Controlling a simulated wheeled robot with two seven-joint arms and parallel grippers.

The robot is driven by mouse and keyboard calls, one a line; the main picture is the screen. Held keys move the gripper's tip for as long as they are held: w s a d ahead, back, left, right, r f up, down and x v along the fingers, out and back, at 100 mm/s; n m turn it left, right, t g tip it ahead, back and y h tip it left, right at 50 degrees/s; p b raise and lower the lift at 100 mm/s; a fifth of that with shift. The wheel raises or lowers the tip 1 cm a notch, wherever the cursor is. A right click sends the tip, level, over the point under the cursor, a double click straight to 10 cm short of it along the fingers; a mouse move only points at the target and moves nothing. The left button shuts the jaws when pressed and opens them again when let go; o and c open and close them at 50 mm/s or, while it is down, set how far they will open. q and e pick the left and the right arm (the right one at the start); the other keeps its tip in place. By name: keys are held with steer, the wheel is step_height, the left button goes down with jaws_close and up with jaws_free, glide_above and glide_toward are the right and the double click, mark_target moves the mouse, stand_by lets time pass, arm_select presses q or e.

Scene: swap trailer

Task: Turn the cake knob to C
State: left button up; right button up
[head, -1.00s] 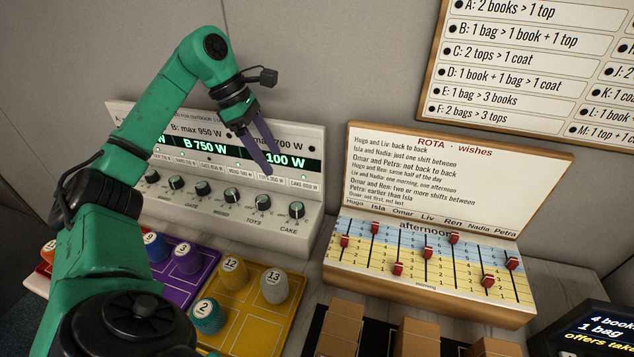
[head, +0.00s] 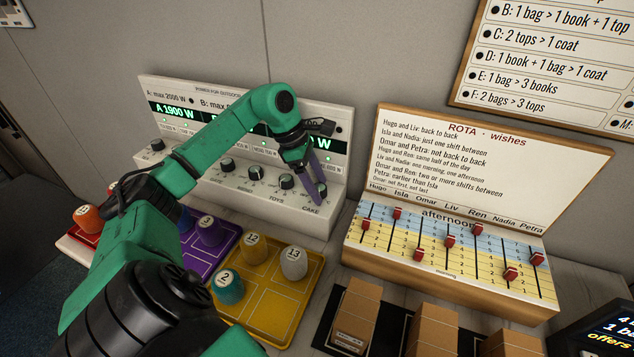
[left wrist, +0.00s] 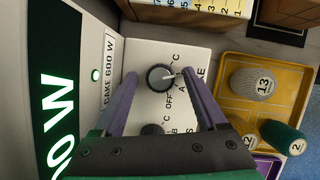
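The cake knob (left wrist: 160,78) is a round black dial with a white pointer line on the white panel (left wrist: 145,50). In the left wrist view the pointer aims to the right of the picture; a C and an OFF mark are printed near it. My left gripper (left wrist: 159,75) is open, its purple fingers on either side of the knob; whether they touch it I cannot tell. In the head view the left gripper (head: 318,190) is over the CAKE end of the panel, and its fingers partly hide the knob. My right gripper is not in view.
Another knob (left wrist: 152,130) sits close beside the cake knob. The rota board (head: 480,165) with red sliders stands just to the right. The yellow tray (head: 270,310) with numbered pegs lies in front. Boxes (head: 357,315) stand on a black mat.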

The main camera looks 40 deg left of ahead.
arm_select(q)
jaws_close()
steer(key=shift+f+n+t+y+b, duration=0.2)
steer(key=shift+n+t+y+b, duration=0.15)
steer(key=shift+n+b, duration=0.75)
steer(key=n+b, duration=0.1)
steer(key=b, duration=0.1)
steer(key=shift+n+t+y+b, duration=0.25)
steer(key=shift+n+y+b, duration=0.05)
steer(key=shift+n+y, duration=0.1)
steer(key=shift+s+d+r+n+y+b, duration=0.15)
steer(key=shift+n+b, duration=0.1)
steer(key=shift+n, duration=0.3)
steer(key=shift+w+a+r+n+y+b, duration=0.1)
steer(key=shift+n+b, duration=0.15)
steer(key=shift+n, duration=0.3)
steer(key=shift+n+t+y, duration=0.3)
steer(key=shift+n+t, duration=0.1)
steer(key=shift+n, duration=0.5)
steer(key=shift+d, duration=0.1)
